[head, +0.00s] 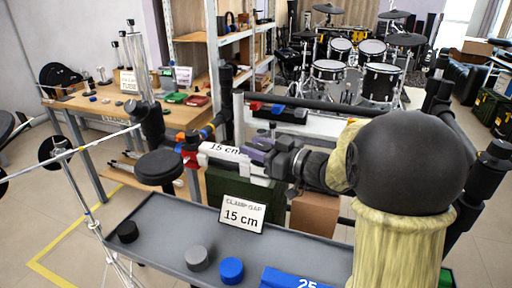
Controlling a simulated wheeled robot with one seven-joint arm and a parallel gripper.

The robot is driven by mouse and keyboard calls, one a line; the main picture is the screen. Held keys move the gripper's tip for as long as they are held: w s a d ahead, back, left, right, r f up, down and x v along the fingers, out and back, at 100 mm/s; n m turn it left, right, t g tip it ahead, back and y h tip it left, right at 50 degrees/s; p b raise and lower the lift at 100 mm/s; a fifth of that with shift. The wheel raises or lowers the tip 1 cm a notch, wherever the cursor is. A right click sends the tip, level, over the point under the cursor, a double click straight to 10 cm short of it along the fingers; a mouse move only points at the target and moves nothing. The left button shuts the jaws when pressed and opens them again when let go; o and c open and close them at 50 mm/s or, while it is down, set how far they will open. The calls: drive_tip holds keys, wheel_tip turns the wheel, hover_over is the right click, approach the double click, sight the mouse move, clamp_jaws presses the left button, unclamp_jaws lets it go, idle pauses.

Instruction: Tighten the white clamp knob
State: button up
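A white part marked "15 cm" (222,150) is in the middle of the head view, beside a dark post. It may belong to the clamp; I cannot single out a white knob on it. My gripper (256,153) reaches in from the right, with its purple-grey fingers at the right end of this white part. Whether they touch it, and how far apart they are, is too small to tell. My arm covers much of the right side. A sign reading "CLAMP GAP 15 cm" (242,213) stands at the back of the grey tray in front.
The grey tray (160,235) holds a black disc (127,231), a grey disc (197,257), a blue disc (231,270) and a blue block (292,279). A round black pad (159,167) stands left of the clamp area. A wooden table (165,114) and drum kit (350,70) are behind.

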drive_tip(key=shift+m+t+h, duration=0.3)
drive_tip(key=shift+t, duration=0.1)
drive_tip(key=shift+w+d+f+m+t+h+b, duration=0.1)
drive_tip(key=shift+m+t+h+b, duration=0.3)
drive_tip(key=shift+m+t+h, duration=0.35)
drive_tip(key=shift+w+d+m+t+h+b, duration=0.1)
drive_tip(key=shift+m+t+h+b, duration=0.25)
drive_tip(key=shift+m+t+h, duration=0.4)
drive_tip(key=shift+w+d+m+t+h+b, duration=0.1)
drive_tip(key=shift+d+m+t+h+b, duration=0.1)
drive_tip(key=shift+m+t+h+b, duration=1.2)
drive_tip(key=shift+w+d+m+t+h+b, duration=0.15)
drive_tip(key=shift+m+h+b, duration=0.75)
drive_tip(key=shift+h, duration=1.2)
drive_tip(key=shift+d+m+t+h+p, duration=0.15)
drive_tip(key=shift+m+h+p, duration=0.1)
drive_tip(key=shift+m+h, duration=0.45)
drive_tip(key=shift+d+m+t+h+p, duration=0.15)
drive_tip(key=shift+m+h, duration=0.25)
drive_tip(key=shift+h, duration=0.6)
drive_tip(key=shift+m+h+p, duration=0.8)
drive_tip(key=shift+h+p, duration=0.1)
drive_tip(key=shift+h, duration=0.3)
drive_tip(key=shift+d+m+h+p, duration=0.15)
drive_tip(key=shift+m+h+p, duration=0.25)
drive_tip(key=shift+h, duration=0.3)
drive_tip(key=o, duration=1)
drive_tip(key=shift+s, duration=0.1)
